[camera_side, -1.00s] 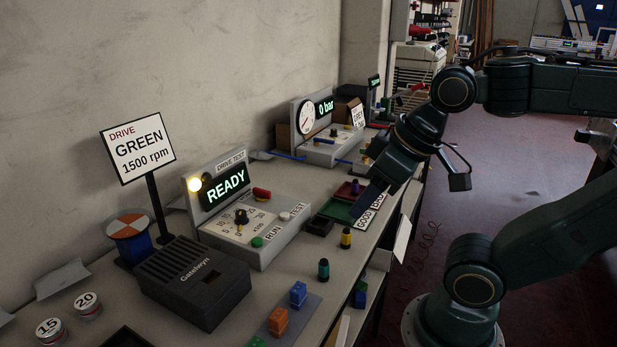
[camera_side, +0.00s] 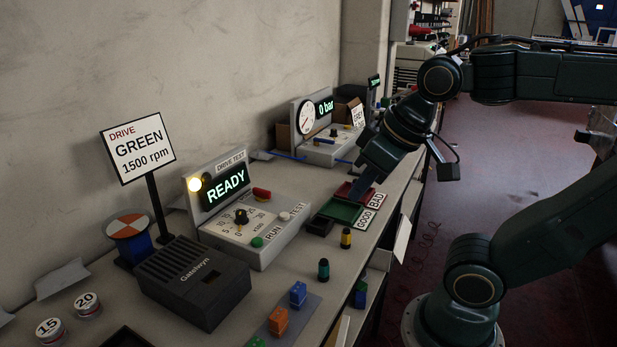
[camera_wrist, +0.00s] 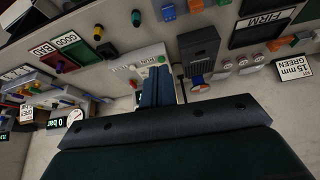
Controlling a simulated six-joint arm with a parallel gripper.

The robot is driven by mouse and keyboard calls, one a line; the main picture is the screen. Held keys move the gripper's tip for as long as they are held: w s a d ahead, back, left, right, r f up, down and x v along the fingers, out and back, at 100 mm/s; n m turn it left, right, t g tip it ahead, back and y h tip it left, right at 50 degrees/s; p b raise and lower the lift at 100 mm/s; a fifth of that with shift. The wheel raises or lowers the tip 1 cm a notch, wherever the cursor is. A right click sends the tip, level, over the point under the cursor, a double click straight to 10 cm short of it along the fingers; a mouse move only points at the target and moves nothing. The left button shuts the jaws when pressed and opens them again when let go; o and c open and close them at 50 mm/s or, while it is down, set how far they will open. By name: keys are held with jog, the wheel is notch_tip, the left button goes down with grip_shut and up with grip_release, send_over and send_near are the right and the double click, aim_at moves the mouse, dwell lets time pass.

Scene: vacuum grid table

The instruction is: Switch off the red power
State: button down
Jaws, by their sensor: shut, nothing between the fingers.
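The grey DRIVE TEST console (camera_side: 290,233) stands on the bench. A red rocker switch (camera_side: 261,194) is on its top, near the upright panel. A green button (camera_side: 257,242) and a white button (camera_side: 285,216) sit by the RUN and TEST labels. A black knob (camera_side: 241,217) is on the dial. My gripper (camera_side: 357,197) is shut and empty, right of the console near the trays.
A green tray (camera_side: 340,212) and a red tray lie right of the console. Small cylinders (camera_side: 346,238) stand near the front edge. A black Gatelwyn box (camera_side: 195,281) and a DRIVE GREEN 1500 rpm sign (camera_side: 138,148) are to the left. A gauge console (camera_side: 329,151) stands behind.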

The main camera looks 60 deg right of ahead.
aim_at(262, 194)
jog(key=w+d+r+m+g+h, duration=0.1)
jog(key=w+d+m, duration=0.3)
jog(key=w, duration=0.6)
jog(key=w+d+r+m+g+h, duration=0.15)
jog(key=w+m, duration=0.35)
jog(key=w, duration=0.5)
jog(key=w+d+f+m+g+h, duration=0.1)
jog(key=w+d+f+m, duration=0.1)
jog(key=w+f+m, duration=0.2)
jog(key=w+d+f+m+g, duration=0.2)
jog(key=w+f+m, duration=0.2)
jog(key=w+f, duration=0.5)
jog(key=shift+w+d+f+h, duration=0.2)
jog(key=shift+w+d+h, duration=0.15)
jog(key=shift+w, duration=0.45)
jog(key=shift+f, duration=0.1)
jog(key=x, duration=0.9)
jog(key=d, duration=0.2)
jog(key=shift+d+f, duration=0.35)
jog(key=shift+f, duration=0.05)
jog(key=shift+d, duration=0.75)
